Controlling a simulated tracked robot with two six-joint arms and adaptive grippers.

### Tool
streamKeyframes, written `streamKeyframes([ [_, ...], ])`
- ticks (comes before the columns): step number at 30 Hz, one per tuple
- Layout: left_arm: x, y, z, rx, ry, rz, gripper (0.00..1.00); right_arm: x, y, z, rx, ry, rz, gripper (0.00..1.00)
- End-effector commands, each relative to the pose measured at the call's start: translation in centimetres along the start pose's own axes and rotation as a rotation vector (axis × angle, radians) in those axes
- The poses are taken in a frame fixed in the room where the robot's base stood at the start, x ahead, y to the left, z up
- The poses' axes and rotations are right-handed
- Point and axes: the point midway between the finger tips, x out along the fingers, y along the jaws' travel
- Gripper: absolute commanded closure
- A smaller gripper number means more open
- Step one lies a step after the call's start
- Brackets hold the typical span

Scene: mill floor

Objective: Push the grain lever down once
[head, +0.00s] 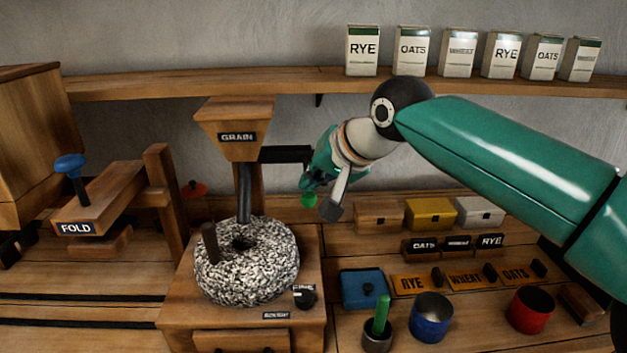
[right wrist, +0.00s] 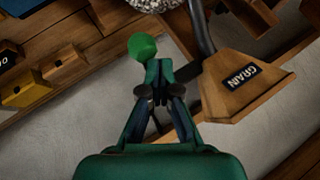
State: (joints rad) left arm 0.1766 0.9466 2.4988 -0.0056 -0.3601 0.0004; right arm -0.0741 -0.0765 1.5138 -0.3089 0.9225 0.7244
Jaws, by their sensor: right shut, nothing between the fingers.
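The wooden grain hopper (head: 236,140), labelled GRAIN, stands above the millstone; it also shows in the right wrist view (right wrist: 232,92). The dark grain lever (head: 284,154) sticks out from the hopper's right side, about level, and its far end is hidden behind my right gripper (head: 308,184). A green knob (head: 309,199) shows just below the fingertips. In the right wrist view the green knob (right wrist: 142,46) is just beyond the shut, empty fingers (right wrist: 160,74); I cannot tell whether they touch or how it joins the lever. My left gripper is out of view.
The speckled round millstone (head: 247,276) with an upright peg sits below the hopper. A shelf (head: 200,86) with several grain boxes runs along the wall. Small bins, labels, a blue cup (head: 431,326) and a red cup (head: 530,311) stand at right. A FOLD press (head: 100,206) is at left.

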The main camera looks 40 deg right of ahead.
Motion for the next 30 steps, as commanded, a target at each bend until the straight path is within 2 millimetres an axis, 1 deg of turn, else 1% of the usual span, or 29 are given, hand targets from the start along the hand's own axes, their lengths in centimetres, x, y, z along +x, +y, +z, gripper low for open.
streamKeyframes([
  [30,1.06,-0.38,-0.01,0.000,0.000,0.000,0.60,0.96,0.68,0.73,0.000,-0.002,0.001,1.00],
])
